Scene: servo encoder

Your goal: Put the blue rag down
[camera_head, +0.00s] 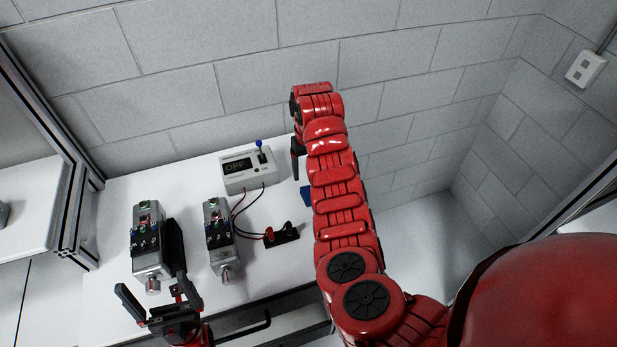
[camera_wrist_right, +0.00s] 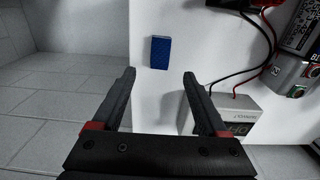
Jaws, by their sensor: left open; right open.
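The blue rag (camera_wrist_right: 160,52) lies flat on the white table as a small folded rectangle in the right wrist view. In the head view only a blue edge of it (camera_head: 306,197) shows beside my right arm, which hides the rest. My right gripper (camera_wrist_right: 160,77) is open and empty, with its fingers spread and the rag beyond the gap between the tips. In the head view part of it (camera_head: 296,160) shows near the table's back right side. My left gripper (camera_head: 158,293) is open and empty at the table's front, near the left motor.
Two grey motors, left (camera_head: 148,262) and right (camera_head: 217,255), stand on the white table (camera_head: 110,215). A box reading OFF (camera_head: 245,178), with a blue-knobbed lever, is wired to a red and black connector (camera_head: 282,236). A block wall (camera_head: 240,50) is behind.

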